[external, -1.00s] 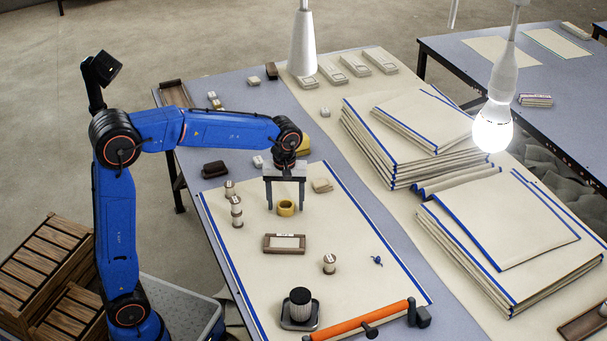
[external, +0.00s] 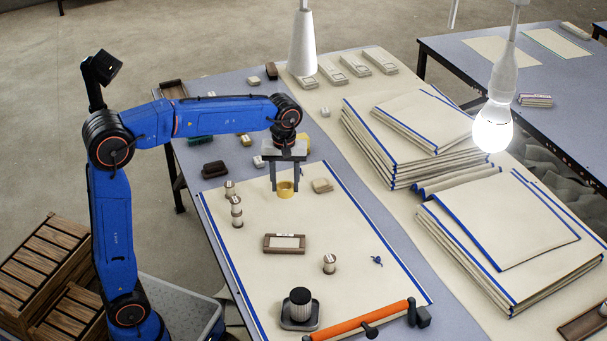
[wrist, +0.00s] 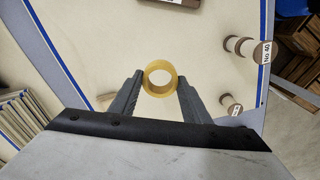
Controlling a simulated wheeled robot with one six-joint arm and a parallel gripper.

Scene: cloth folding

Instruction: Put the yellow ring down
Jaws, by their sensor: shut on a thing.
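The yellow ring (external: 286,191) is between the two grey fingers of my gripper (external: 284,186) in the external view, at the far part of the cream cloth (external: 300,215). In the wrist view the ring (wrist: 160,92) sits between the fingertips (wrist: 159,82), its round opening facing the camera. The fingers are shut on it from both sides. Cream cloth shows behind and through the ring. How far the ring is above the cloth is hard to tell.
Spools (external: 236,212) stand to the left, and a brown framed block (external: 284,243) lies nearer the camera. An orange roller (external: 360,321) lies at the near edge. Cloth between the ring and the framed block is clear.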

